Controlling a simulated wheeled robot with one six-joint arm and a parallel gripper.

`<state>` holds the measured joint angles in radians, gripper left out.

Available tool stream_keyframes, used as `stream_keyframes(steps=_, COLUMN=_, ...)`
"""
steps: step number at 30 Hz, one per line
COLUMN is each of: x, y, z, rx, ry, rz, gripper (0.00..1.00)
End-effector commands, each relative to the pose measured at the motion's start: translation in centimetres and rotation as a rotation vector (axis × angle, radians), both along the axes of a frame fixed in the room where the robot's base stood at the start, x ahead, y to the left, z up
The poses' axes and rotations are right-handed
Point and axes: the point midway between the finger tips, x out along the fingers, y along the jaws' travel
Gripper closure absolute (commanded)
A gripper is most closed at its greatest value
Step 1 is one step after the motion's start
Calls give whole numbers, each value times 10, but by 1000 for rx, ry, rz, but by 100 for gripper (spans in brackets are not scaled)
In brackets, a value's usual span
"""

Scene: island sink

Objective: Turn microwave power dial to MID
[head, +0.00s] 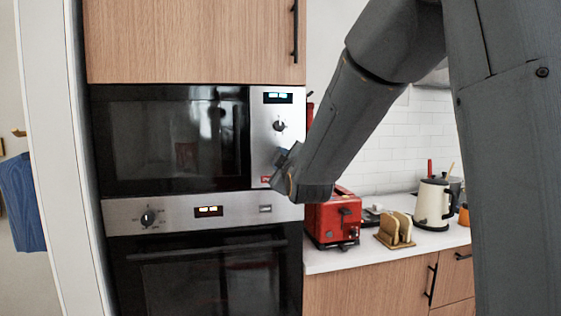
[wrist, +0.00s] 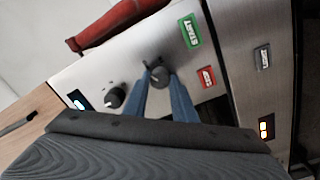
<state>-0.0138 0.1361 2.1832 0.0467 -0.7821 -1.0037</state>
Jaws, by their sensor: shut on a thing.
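The microwave (head: 170,140) is built into the cabinet, with a steel control panel (head: 258,110) on its right side. The panel has two black dials. The upper dial (head: 279,125) is clear of my gripper and also shows in the wrist view (wrist: 114,97). The lower dial (wrist: 159,77) sits between the two blue fingers of my gripper (wrist: 160,72), which is shut on it. In the head view my gripper (head: 286,160) covers this lower dial. The dial labels and the exact pointer setting are too small to read.
A green START button (wrist: 191,30) and a red button (wrist: 206,77) lie close to the held dial. The oven (head: 205,270) is below, with its own dial (head: 148,217). A red toaster (head: 330,218), a toast rack (head: 394,231) and a kettle (head: 433,204) stand on the counter.

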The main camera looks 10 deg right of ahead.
Motion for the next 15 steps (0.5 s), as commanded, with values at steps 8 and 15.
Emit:
stream_keyframes(steps=8, x=0, y=0, z=-1, rx=-3, ry=2, rz=1, gripper=98)
stream_keyframes(steps=15, x=0, y=0, z=-1, rx=-3, ry=2, rz=1, gripper=57)
